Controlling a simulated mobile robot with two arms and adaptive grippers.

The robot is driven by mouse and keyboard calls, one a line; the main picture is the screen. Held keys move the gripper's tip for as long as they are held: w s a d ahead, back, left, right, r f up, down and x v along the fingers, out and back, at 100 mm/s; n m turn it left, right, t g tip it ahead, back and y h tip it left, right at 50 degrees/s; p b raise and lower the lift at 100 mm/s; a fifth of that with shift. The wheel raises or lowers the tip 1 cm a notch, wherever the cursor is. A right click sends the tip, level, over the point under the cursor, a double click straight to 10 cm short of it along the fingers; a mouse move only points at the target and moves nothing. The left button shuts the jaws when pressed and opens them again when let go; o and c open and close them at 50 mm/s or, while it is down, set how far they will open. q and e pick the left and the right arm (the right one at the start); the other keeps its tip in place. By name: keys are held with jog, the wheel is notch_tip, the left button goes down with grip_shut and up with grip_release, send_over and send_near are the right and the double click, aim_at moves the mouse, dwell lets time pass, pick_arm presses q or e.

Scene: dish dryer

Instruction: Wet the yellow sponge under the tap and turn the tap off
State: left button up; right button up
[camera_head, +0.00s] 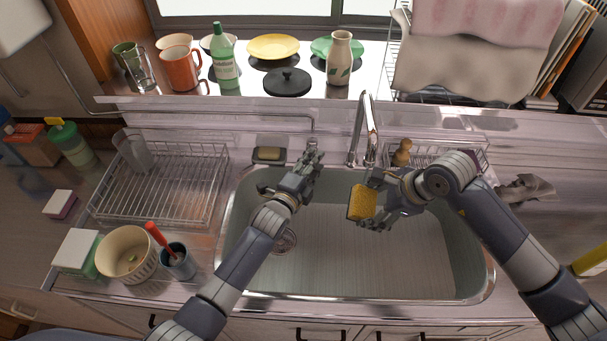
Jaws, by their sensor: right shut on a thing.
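The yellow sponge (361,203) is held over the sink basin (400,262) by my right gripper (378,203), which is shut on it. The sponge is just below and a little left of the end of the chrome tap (358,132). I cannot make out a water stream. My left gripper (312,160) is at the back rim of the sink, left of the tap. Its fingers are small and overlap whatever is behind them, so I cannot tell whether they are open or touch a tap handle.
A soap dish (269,155) sits left of my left gripper. A bowl (127,254) and a cup with a red-handled tool (177,262) are at the front left. A wooden item (402,152) stands right of the tap.

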pick_arm(q)
jog(key=v, duration=1.1)
jog(key=shift+s, duration=0.25)
dwell(0.3)
